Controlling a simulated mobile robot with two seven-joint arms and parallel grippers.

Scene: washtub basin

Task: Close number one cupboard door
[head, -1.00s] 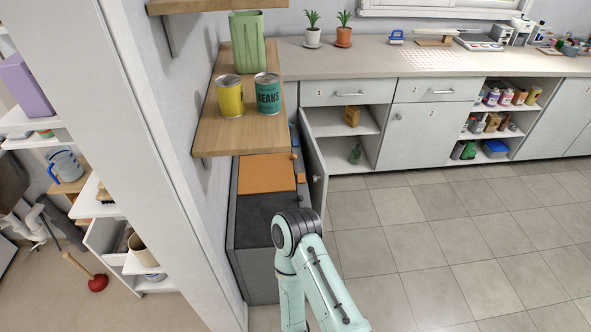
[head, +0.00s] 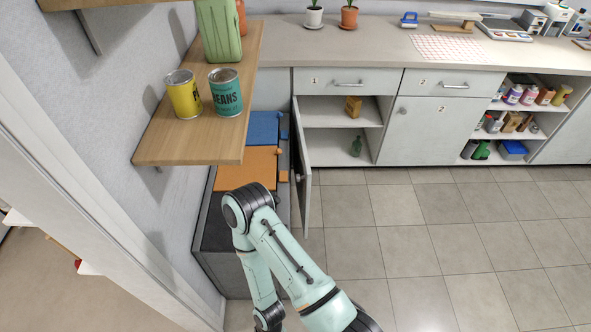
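The cupboard under the drawer marked 1 (head: 347,81) stands open. Its door (head: 303,170) is hinged at the left side and swings out toward me, seen nearly edge-on, with a small knob on it. Any number on the door cannot be read. Inside, a small brown box (head: 353,106) is on the upper shelf and a green bottle (head: 356,146) on the lower. One of my arms rises from the bottom, its bend just left of and nearer than the door, with no contact visible. Neither gripper shows in the picture.
The door marked 2 (head: 433,135) is shut. A wooden wall shelf (head: 160,145) with cans juts out at left. A grey unit with orange (head: 245,168) and blue tops stands close beside the open door. The tiled floor (head: 440,235) at right is clear.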

